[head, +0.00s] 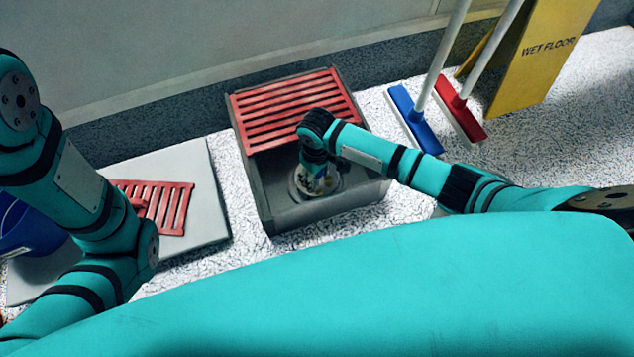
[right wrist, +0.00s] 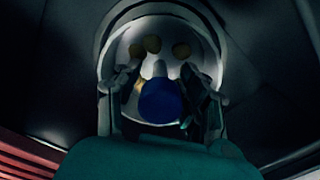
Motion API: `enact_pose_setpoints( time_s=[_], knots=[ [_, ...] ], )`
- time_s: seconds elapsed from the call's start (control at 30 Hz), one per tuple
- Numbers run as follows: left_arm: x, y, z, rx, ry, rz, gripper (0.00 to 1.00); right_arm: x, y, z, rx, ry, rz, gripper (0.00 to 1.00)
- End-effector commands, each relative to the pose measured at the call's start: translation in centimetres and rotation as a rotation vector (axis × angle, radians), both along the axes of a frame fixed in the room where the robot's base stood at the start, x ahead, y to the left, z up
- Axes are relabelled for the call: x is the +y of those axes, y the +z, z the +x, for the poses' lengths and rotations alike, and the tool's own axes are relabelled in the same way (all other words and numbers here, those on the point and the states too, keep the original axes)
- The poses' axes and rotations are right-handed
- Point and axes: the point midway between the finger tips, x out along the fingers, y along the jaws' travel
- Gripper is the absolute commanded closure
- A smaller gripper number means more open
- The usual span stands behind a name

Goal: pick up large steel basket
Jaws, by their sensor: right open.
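The large steel basket (head: 336,187) is a round, shiny metal vessel low inside the grey box in the head view. In the right wrist view the basket (right wrist: 112,50) fills the upper middle, with several yellowish lumps and a dark blue round object (right wrist: 160,101) showing in it. My right gripper (head: 316,184) reaches down into the box over the basket. In the right wrist view its two fingers (right wrist: 162,82) are spread apart, with the blue object between them. I cannot tell whether they touch the basket. My left arm shows at the left, but its gripper is not in view.
A red slatted grate (head: 285,105) covers the rear of the grey box (head: 300,214), whose walls surround my right gripper. Another red grate (head: 170,205) lies on a grey slab (head: 207,200) at left. Squeegees (head: 414,118) and a yellow sign (head: 535,60) stand at right.

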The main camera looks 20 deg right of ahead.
Motion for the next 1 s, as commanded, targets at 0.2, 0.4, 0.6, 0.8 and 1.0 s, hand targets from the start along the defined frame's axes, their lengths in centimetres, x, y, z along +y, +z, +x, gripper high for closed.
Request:
enact_pose_setpoints(
  time_s=[0.2, 0.4, 0.6, 0.8, 1.0],
  knots=[
    [-0.04, -1.03, -0.58, -0.015, 0.001, 0.002, 0.00, -0.04, -1.77, 0.00, 0.000, 0.000, -0.001, 0.58],
    [-0.05, -0.88, -0.57, -0.015, 0.001, 0.002, 0.00, -0.05, -1.64, -0.02, 0.000, 0.000, -0.001, 0.58],
    [-0.05, -0.89, -0.59, -0.015, 0.001, 0.002, 0.00, -0.06, -1.65, -0.02, 0.000, 0.000, -0.001, 0.84],
    [-0.06, -0.90, -0.60, -0.016, 0.001, 0.001, 0.00, -0.06, -1.66, -0.04, 0.000, 0.000, -0.001, 1.00],
    [-0.06, -0.90, -0.60, -0.016, 0.000, 0.002, 0.00, -0.04, -1.63, -0.01, 0.000, 0.001, -0.001, 1.00]
  ],
)
